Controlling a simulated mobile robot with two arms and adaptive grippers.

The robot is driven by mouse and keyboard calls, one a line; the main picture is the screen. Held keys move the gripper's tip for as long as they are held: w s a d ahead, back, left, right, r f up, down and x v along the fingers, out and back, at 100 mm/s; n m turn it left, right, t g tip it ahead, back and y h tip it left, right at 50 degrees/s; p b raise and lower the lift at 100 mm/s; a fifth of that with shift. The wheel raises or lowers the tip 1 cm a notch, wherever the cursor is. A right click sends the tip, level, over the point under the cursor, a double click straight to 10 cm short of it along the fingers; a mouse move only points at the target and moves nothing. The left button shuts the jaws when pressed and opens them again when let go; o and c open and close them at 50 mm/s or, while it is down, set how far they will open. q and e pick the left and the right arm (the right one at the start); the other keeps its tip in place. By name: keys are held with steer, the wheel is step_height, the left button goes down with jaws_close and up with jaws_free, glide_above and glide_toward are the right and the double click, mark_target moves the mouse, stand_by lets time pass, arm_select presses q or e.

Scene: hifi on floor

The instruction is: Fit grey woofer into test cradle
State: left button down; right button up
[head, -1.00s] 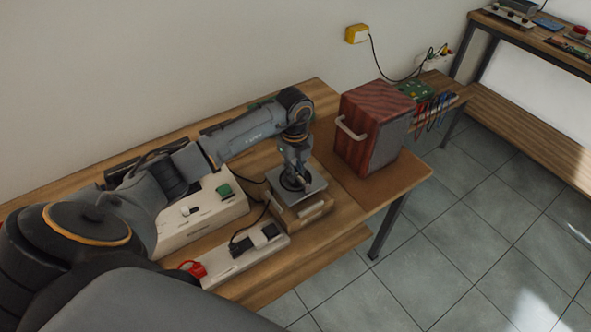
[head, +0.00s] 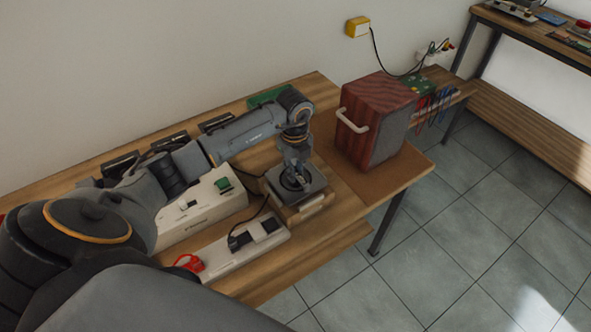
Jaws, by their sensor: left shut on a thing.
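The grey woofer (head: 311,184) is a square grey plate with a dark round middle. My left gripper (head: 297,180) points down over its middle and is shut on it. The wooden test cradle (head: 312,208) is directly under the woofer, with its front edge showing below the plate. The woofer lies on or very close to the cradle; I cannot tell whether it is fully seated. The gripper hides the woofer's centre and the woofer hides the cradle's inside. My right gripper is not in view.
A red-brown wooden speaker cabinet (head: 375,115) with a pale handle stands right of the cradle. A beige box with a green switch (head: 203,207) and a white switch strip (head: 240,250) lie to the left. A yellow wall box (head: 357,28) has a cable running right.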

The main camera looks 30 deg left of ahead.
arm_select(q)
steer(key=shift+f+b, duration=0.65)
steer(key=shift+f, duration=0.3)
steer(key=shift+w, duration=0.1)
steer(key=c, duration=1.3)
jaws_free()
steer(key=shift+s+f, duration=0.15)
steer(key=shift+s, duration=0.05)
steer(key=shift+w+r, duration=0.1)
steer(key=shift+r, duration=0.35)
step_height(320, 180, up, 11)
steer(key=shift+r, duration=0.2)
